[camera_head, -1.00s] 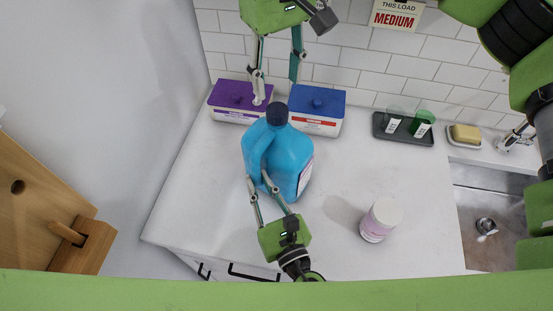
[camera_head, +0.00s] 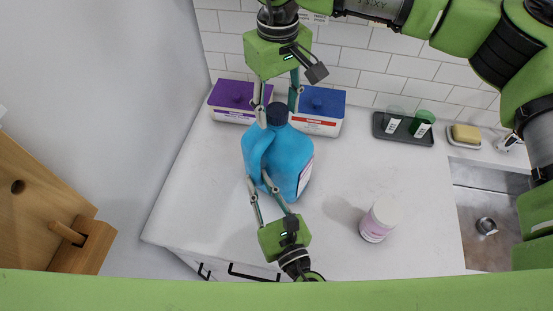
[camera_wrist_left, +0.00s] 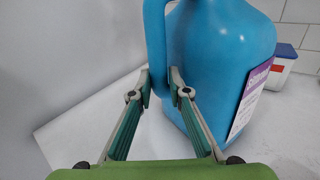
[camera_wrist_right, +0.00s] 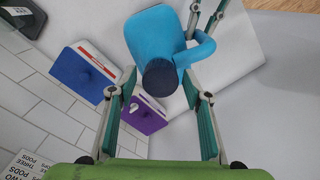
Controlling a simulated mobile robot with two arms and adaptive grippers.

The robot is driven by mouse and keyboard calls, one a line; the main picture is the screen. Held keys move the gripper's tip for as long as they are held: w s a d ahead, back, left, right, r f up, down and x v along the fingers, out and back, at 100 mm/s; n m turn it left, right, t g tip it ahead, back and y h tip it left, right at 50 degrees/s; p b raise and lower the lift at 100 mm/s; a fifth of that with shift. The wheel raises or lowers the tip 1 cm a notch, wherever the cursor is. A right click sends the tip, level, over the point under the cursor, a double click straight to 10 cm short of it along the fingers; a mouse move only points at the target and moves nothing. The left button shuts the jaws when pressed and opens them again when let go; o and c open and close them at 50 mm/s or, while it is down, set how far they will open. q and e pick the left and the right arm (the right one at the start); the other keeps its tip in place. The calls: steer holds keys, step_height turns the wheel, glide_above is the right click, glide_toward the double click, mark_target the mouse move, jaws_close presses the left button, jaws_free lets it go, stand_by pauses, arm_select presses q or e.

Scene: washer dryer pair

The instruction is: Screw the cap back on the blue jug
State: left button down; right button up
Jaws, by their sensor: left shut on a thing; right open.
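The blue jug (camera_head: 290,160) stands upright on the counter. It also shows in the left wrist view (camera_wrist_left: 215,50) and the right wrist view (camera_wrist_right: 155,35). A dark navy cap (camera_head: 277,111) sits on top of the jug's neck; how tightly it is seated cannot be told. It also shows in the right wrist view (camera_wrist_right: 160,76). My left gripper (camera_head: 258,183) is shut on the jug's handle (camera_wrist_left: 156,45), low on its front side. My right gripper (camera_head: 277,114) is open above the jug, its fingers on either side of the cap, with gaps visible.
A purple-lidded box (camera_head: 230,97) and a blue-lidded box (camera_head: 320,103) stand close behind the jug. A white-lidded tub (camera_head: 379,221) stands to the right. A dark tray (camera_head: 410,134) with cups, yellow soap (camera_head: 465,134) and a sink (camera_head: 490,205) lie farther right.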

steer(key=c, duration=1.2)
steer(key=shift+o, duration=0.2)
steer(key=m, duration=2.3)
steer(key=shift+s+f, duration=0.1)
steer(key=m, duration=0.6)
steer(key=shift+m, duration=0.4)
steer(key=m, duration=1.2)
steer(key=shift+a, duration=0.1)
steer(key=m, duration=0.5)
steer(key=o, duration=1.3)
